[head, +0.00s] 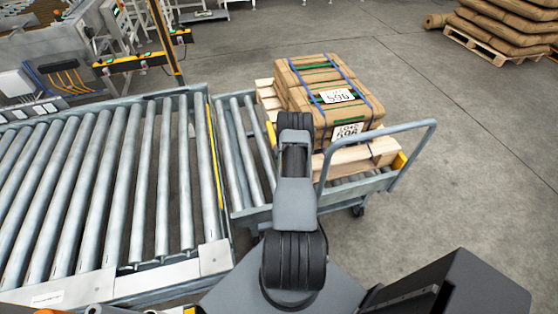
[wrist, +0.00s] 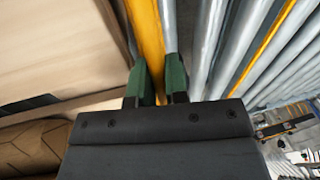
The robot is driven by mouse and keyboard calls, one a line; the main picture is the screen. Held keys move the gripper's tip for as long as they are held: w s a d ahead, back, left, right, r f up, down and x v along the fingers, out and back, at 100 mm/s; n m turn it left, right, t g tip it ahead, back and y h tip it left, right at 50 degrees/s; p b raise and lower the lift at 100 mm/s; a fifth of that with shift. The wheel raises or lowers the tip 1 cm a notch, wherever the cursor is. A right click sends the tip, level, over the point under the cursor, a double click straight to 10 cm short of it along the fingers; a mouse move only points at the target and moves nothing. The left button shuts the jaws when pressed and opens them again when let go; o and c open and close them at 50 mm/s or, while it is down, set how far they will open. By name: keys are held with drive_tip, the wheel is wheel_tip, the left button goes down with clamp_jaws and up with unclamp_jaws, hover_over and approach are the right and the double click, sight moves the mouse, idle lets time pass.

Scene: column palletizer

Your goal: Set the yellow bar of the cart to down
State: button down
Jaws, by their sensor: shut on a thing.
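The cart (head: 377,186) is a grey roller frame with a tall bent push handle, standing against the conveyor. Its yellow bar (wrist: 146,35) runs away from me in the wrist view, between a wooden pallet and grey rollers. My gripper (wrist: 158,78) has its two dark green fingers on either side of the bar and is shut on it. In the head view only a small yellow piece (head: 271,133) shows beside my arm, which hides my gripper and most of the bar. I cannot tell whether the bar is up or down.
A roller conveyor (head: 214,255) fills the left side. Bare floor (head: 470,190) lies to the right, with a pallet of sacks (head: 510,25) far off.

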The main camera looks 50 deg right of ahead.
idle(0.3)
drive_tip(key=c, duration=1.1)
unclamp_jaws()
drive_tip(key=shift+r, duration=0.1)
drive_tip(key=shift+d+r+p, duration=0.1)
drive_tip(key=shift+r+p, duration=0.25)
drive_tip(key=shift+r, duration=0.1)
drive_tip(key=p+v, duration=0.4)
drive_tip(key=v, duration=0.3)
drive_tip(key=shift+s, duration=0.1)
drive_tip(key=shift+c, duration=0.4)
